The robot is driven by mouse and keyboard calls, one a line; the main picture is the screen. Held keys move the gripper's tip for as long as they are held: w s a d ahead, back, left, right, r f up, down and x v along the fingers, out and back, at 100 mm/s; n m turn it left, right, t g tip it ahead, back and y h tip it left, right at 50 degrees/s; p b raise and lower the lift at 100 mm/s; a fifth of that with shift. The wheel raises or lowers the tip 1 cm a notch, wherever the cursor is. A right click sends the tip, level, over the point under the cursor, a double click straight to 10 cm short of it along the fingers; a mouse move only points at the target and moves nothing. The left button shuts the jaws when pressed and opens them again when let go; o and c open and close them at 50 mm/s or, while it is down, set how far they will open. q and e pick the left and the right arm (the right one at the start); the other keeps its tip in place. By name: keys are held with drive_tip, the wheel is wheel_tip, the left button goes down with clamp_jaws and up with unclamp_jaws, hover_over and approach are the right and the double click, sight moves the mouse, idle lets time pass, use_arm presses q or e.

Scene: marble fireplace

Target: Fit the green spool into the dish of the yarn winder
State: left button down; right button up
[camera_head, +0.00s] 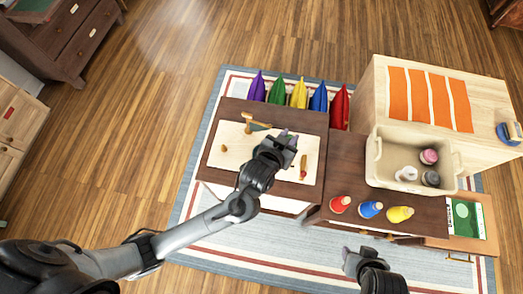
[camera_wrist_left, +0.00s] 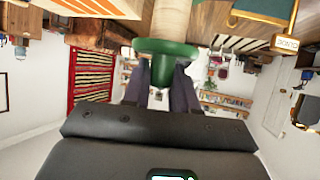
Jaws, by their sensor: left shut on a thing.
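My left gripper (camera_head: 287,143) is over the cream board (camera_head: 232,163) on the dark table. In the left wrist view its fingers (camera_wrist_left: 163,88) are shut on the green spool (camera_wrist_left: 165,47), which has a green flange and end and a pale body running out of the top of the picture. In the head view the spool is mostly hidden by the gripper. A wooden upright part (camera_head: 248,120), perhaps of the yarn winder, stands left of the gripper; I cannot make out the dish. My right gripper (camera_head: 358,262) is at the bottom, its jaws unclear.
Red (camera_head: 340,204), blue (camera_head: 371,209) and yellow (camera_head: 399,214) spools stand on the right-hand table. A beige bin (camera_head: 453,170) holds a few spools. Several coloured pointed things line the back edge. A red-and-wood piece (camera_head: 303,172) lies on the board.

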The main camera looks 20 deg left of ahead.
use_arm(q)
drive_tip(key=d, duration=0.1)
drive_tip(key=d+r, duration=0.1)
drive_tip(key=d, duration=0.1)
drive_tip(key=shift+s+p, duration=0.1)
drive_tip(key=shift+p, duration=0.3)
drive_tip(key=shift+s+a+f+b, duration=0.2)
drive_tip(key=shift+a+f+b, duration=0.45)
drive_tip(key=shift+a+f, duration=1.95)
drive_tip(key=shift+s+a+f+b, duration=0.2)
drive_tip(key=shift+a+f+b, duration=0.45)
drive_tip(key=shift+a+f, duration=1.9)
use_arm(e)
drive_tip(key=shift+a+f, duration=0.15)
drive_tip(key=shift+f, duration=0.35)
use_arm(q)
drive_tip(key=shift+f, duration=0.15)
drive_tip(key=c, duration=0.9)
unclamp_jaws()
use_arm(e)
drive_tip(key=shift+a, duration=0.1)
